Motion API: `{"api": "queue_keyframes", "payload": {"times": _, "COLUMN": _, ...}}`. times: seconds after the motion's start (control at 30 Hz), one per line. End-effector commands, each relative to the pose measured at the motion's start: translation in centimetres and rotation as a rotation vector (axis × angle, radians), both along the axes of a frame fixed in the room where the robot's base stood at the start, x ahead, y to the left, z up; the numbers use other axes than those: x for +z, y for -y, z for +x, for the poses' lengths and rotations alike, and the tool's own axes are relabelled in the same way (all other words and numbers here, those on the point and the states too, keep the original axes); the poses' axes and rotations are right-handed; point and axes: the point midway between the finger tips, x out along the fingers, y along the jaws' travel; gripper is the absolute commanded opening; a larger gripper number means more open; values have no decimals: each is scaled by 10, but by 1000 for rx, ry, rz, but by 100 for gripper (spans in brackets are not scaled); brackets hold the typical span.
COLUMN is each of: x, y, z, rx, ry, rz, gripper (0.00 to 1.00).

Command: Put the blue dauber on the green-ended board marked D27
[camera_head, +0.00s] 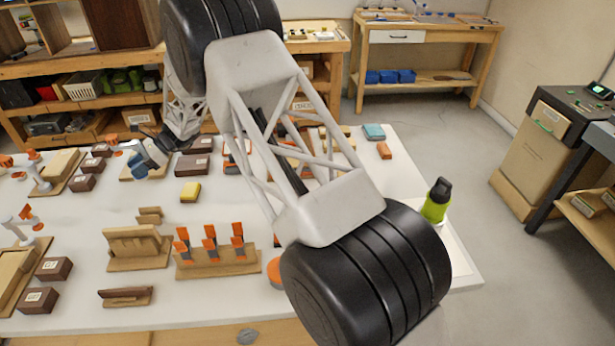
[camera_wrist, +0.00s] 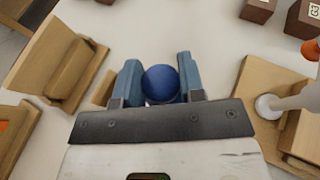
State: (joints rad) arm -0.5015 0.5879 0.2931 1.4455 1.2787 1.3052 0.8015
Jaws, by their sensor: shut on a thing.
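My gripper (camera_wrist: 160,85) is shut on the blue dauber (camera_wrist: 162,82), whose round blue head shows between the two blue-grey fingers in the wrist view. The dauber's lower part is mostly hidden. In the head view my gripper (camera_head: 137,165) is at the left, over the far part of the white table. I cannot pick out a green-ended board or read D27 in either view. A wooden board (camera_wrist: 257,80) with a white, orange-ended tool on it lies right of the gripper in the wrist view.
Dark brown labelled blocks (camera_head: 54,268) stand at the table's left. A wooden rack (camera_head: 218,265) holds several orange-topped pieces. A yellow block (camera_head: 190,192) and a green bottle (camera_head: 436,201) also stand on the table (camera_head: 110,212). My arm hides part of its middle.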

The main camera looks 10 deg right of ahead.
Motion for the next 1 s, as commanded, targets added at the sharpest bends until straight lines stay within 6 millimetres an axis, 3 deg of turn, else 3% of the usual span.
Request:
{"api": "queue_keyframes", "payload": {"times": 0.17, "x": 2, "y": 10, "z": 2, "rx": -17, "ry": 0, "rz": 0, "gripper": 5}}
{"api": "queue_keyframes", "payload": {"times": 0.37, "x": 6, "y": 42, "z": 9, "rx": -82, "ry": -2, "rz": -1, "gripper": 5}}
{"api": "queue_keyframes", "payload": {"times": 0.7, "x": 18, "y": 144, "z": 20, "rx": -287, "ry": -9, "rz": -3, "gripper": 5}}
{"api": "queue_keyframes", "payload": {"times": 1.0, "x": 24, "y": 242, "z": 17, "rx": -493, "ry": -15, "rz": -4, "gripper": 5}}
